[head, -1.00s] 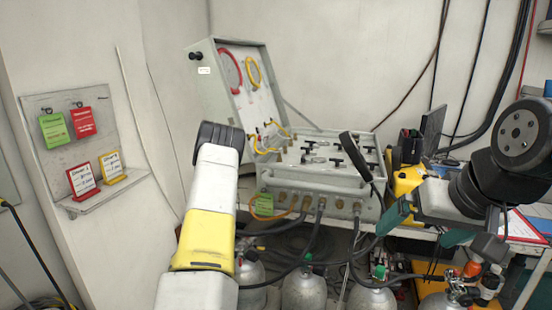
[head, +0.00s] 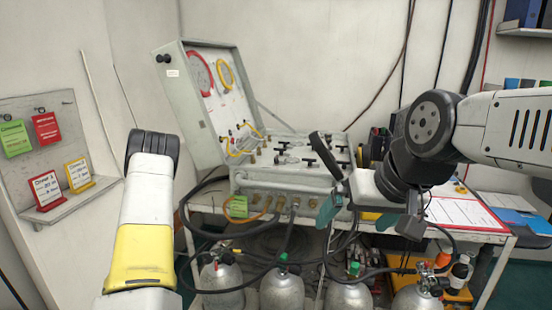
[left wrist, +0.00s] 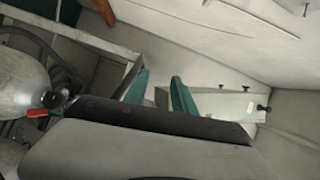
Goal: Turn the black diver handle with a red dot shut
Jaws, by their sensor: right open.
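The grey air panel (head: 265,180) stands open on the bench in the head view. Several small black handles, one of them here (head: 310,162), sit on its top face. A red dot is too small to make out on any of them. My right gripper (head: 355,214) is open, its green fingertips apart, in front of the panel's right front corner. It hides part of that side. My left gripper is outside the head view, where only my left arm shows. In the left wrist view my left gripper (left wrist: 160,92) is open and empty, its green fingers apart.
The panel's raised lid (head: 190,100) stands at its left, with red and yellow hoses. Gas cylinders (head: 285,290) and dark hoses are below the bench. Papers (head: 462,213) lie on the bench at right. A tag board (head: 45,150) hangs on the left wall.

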